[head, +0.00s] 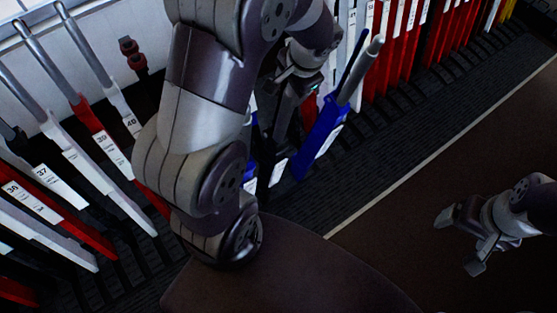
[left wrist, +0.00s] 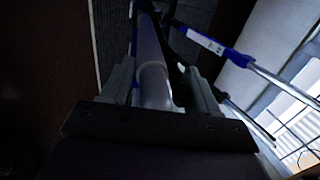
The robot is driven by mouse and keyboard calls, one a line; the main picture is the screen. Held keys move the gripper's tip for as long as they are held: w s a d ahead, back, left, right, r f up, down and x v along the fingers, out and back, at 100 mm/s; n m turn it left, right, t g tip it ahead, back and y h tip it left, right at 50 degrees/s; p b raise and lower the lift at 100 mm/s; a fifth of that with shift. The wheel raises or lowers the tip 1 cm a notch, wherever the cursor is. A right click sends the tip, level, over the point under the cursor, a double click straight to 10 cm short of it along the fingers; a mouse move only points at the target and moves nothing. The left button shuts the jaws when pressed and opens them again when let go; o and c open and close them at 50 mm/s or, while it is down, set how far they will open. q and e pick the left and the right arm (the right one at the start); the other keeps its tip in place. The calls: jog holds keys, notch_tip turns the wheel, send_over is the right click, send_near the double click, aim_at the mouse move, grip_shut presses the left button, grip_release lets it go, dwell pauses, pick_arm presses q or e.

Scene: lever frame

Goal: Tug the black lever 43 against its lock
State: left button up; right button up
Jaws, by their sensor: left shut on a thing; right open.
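My left gripper (head: 292,82) is high among the levers in the head view, partly hidden by my own arm. In the left wrist view the left gripper (left wrist: 160,82) is shut on a lever's grey metal handle (left wrist: 154,88), one finger on each side. That lever's dark body runs away from the handle. My right gripper (head: 461,242) is open and empty at the lower right, away from the levers.
A blue lever (head: 322,128) leans just right of the gripper; a blue lever (left wrist: 212,44) also shows in the left wrist view. Red levers (head: 405,45) stand further right. White and red levers, including 39 (head: 97,130), stand left. The brown floor (head: 400,215) in front is clear.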

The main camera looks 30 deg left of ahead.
pick_arm(q)
jog(key=shift+o, duration=0.2)
jog(key=shift+w+a+r, duration=0.25)
jog(key=shift+w+r, duration=0.15)
jog(key=shift+r, duration=0.2)
pick_arm(e)
jog(key=shift+d+r, duration=0.15)
jog(key=shift+r, duration=0.05)
pick_arm(q)
jog(key=shift+o, duration=0.5)
jog(key=shift+w+a+r, duration=0.1)
jog(key=shift+a, duration=0.05)
jog(key=shift+o, duration=0.3)
jog(key=shift+d+f, duration=0.2)
jog(key=shift+d, duration=0.1)
jog(key=shift+c, duration=0.8)
jog(key=o, duration=1.5)
jog(key=shift+s+a, duration=0.2)
jog(key=shift+c, duration=0.2)
jog(key=shift+a+f, duration=0.2)
jog(key=shift+a, duration=0.15)
jog(key=shift+d+f, duration=0.1)
jog(key=shift+d, duration=0.15)
pick_arm(e)
jog(key=shift+w+a+f, duration=0.1)
jog(key=shift+a+f, duration=0.05)
jog(key=shift+a, duration=0.3)
